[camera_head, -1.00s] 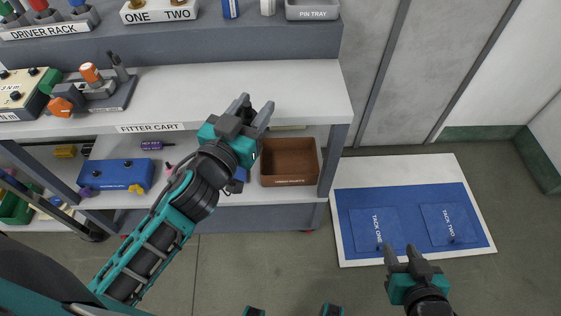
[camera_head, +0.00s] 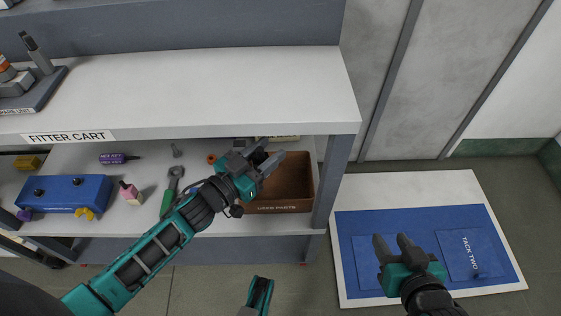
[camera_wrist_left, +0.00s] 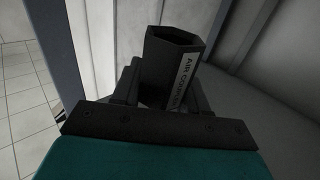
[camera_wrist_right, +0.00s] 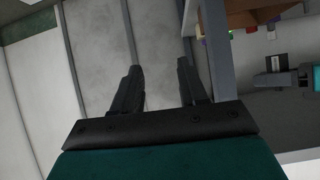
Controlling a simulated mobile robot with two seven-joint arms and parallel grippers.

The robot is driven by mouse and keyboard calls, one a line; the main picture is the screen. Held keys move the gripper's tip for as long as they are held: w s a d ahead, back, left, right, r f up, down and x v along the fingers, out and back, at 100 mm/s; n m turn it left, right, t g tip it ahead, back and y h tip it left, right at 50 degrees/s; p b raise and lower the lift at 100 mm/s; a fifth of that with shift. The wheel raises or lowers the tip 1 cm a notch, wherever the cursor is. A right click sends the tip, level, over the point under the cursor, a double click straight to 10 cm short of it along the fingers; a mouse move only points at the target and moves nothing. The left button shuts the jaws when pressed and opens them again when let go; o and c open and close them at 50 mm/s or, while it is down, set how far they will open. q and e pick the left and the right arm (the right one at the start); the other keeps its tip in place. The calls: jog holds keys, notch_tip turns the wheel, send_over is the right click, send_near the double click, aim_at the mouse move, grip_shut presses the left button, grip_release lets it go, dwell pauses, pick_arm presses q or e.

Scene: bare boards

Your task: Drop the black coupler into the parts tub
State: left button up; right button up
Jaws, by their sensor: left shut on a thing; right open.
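The black coupler (camera_wrist_left: 172,68), a dark hollow piece with a white label reading "AIR COUP…", is between the fingers of my left gripper (camera_wrist_left: 165,92) in the left wrist view. The gripper hides part of the tub. I cannot tell its height over the tub. My right gripper (camera_head: 394,250) is open and empty, over the blue mat; it also shows in the right wrist view (camera_wrist_right: 158,85).
The upper cart shelf (camera_head: 200,85) overhangs the back of the lower one. A cart post (camera_head: 334,180) stands right of the tub. A green-handled tool (camera_head: 170,190), a pink-and-black item (camera_head: 130,193) and a blue box (camera_head: 65,192) lie to the left.

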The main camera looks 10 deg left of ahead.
pick_arm(q)
jog(key=shift+w+f, duration=0.25)
jog(key=shift+f, duration=0.05)
notch_tip(320, 180, down, 10)
jog(key=b, duration=0.5)
jog(key=shift+b, duration=0.35)
jog(key=o, duration=1.2)
jog(key=shift+r, duration=0.1)
pick_arm(e)
jog(key=f, duration=0.1)
jog(key=a+f, duration=0.1)
jog(key=f, duration=0.1)
jog(key=shift+w+a+y, duration=0.2)
jog(key=shift+w+y, duration=0.1)
jog(key=shift+w, duration=0.05)
pick_arm(q)
jog(key=shift+r, duration=0.1)
